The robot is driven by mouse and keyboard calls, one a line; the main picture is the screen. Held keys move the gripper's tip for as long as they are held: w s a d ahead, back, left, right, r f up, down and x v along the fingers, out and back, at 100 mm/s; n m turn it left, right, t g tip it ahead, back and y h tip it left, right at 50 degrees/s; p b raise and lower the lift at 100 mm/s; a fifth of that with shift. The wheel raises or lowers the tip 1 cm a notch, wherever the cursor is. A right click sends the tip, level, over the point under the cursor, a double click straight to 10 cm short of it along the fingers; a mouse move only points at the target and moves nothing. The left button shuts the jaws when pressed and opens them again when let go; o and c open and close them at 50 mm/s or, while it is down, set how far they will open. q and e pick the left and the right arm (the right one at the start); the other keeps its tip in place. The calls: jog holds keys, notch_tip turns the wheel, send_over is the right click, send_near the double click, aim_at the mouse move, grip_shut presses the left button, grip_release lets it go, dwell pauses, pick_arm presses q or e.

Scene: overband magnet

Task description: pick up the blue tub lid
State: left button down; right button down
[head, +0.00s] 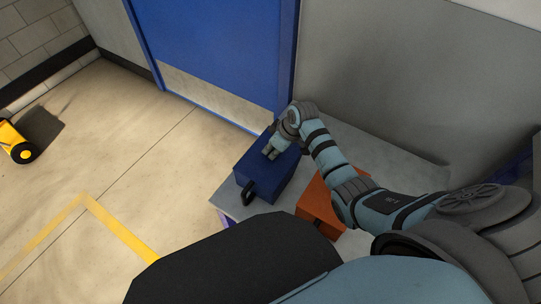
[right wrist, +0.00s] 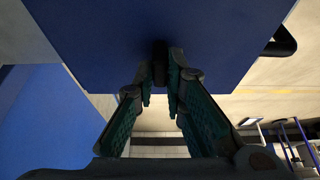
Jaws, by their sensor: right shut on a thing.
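A dark blue tub (head: 268,175) with its lid stands on a grey surface near the wall. I cannot make out a seam between lid and tub. A black handle (head: 249,192) shows on its near side. My right gripper (head: 270,153) is at the top of the tub. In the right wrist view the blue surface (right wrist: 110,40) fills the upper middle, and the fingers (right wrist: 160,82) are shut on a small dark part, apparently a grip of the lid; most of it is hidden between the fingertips. My left gripper is not in view.
An orange box (head: 316,201) stands just right of the blue tub, under my right arm. The grey tabletop (head: 228,199) shows around them. A blue door (head: 215,45) is behind. A yellow wheeled thing (head: 14,142) stands at the far left; the floor between is clear.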

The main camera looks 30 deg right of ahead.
jog(key=shift+r, duration=0.1)
notch_tip(320, 180, up, 20)
jog(key=p, duration=0.7)
